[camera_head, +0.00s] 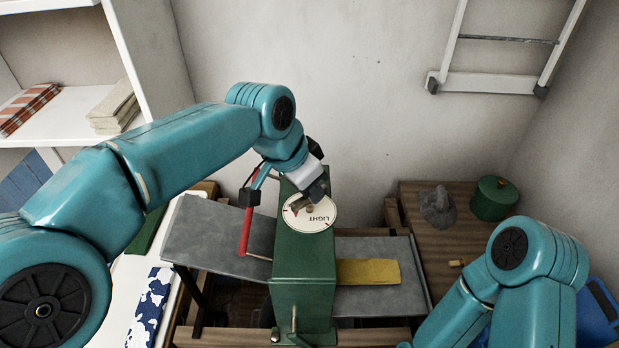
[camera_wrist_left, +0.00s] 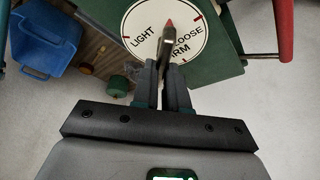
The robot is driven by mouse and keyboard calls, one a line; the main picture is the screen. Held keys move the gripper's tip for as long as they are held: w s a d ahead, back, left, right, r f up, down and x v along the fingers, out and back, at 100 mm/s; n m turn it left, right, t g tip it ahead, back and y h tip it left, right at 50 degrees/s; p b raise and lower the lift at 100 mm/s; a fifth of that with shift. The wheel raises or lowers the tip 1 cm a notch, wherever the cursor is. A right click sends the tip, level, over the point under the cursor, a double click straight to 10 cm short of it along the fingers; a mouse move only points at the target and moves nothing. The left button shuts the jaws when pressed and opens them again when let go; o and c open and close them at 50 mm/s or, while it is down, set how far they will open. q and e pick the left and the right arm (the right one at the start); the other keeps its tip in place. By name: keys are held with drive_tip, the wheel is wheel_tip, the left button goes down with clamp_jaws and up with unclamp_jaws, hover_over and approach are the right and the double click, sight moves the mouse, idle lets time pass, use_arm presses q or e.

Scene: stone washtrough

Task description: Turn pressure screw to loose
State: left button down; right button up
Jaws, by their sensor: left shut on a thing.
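The pressure screw's round white dial (camera_head: 318,222) sits on top of the green press housing (camera_head: 305,260). The dial also shows in the left wrist view (camera_wrist_left: 144,24), with LIGHT at left, LOOSE at right and FIRM below. A dark pointer with a red tip (camera_wrist_left: 169,22) lies over the dial; in this view its tip is toward the upper side, between LIGHT and LOOSE. My left gripper (camera_wrist_left: 163,80) is shut on the screw's handle, just over the dial. The gripper (camera_head: 313,195) hides part of the dial in the head view. My right gripper is out of view.
A red-handled crank (camera_head: 246,230) stands left of the housing, close to my left gripper. A yellow cloth (camera_head: 368,271) lies on the grey board at right. A grey lump (camera_head: 438,207) and a green pot (camera_head: 494,198) stand on the wooden table. White shelves (camera_head: 70,112) rise at left.

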use_arm(q)
drive_tip(key=m+p, duration=0.1)
drive_tip(key=m, duration=0.1)
drive_tip(key=m+g+p, duration=0.1)
drive_tip(key=m, duration=0.1)
drive_tip(key=shift+r+g+h+p, duration=0.15)
drive_tip(key=shift+g+h+p, duration=0.15)
drive_tip(key=shift+h+p, duration=0.1)
drive_tip(key=shift+m+g+p, duration=0.6)
drive_tip(key=shift+m+p, duration=0.3)
drive_tip(key=shift+m, duration=0.8)
drive_tip(key=shift+f, duration=0.2)
drive_tip(key=c, duration=1.2)
unclamp_jaws()
drive_tip(key=shift+d, duration=0.1)
drive_tip(key=shift+o, duration=0.2)
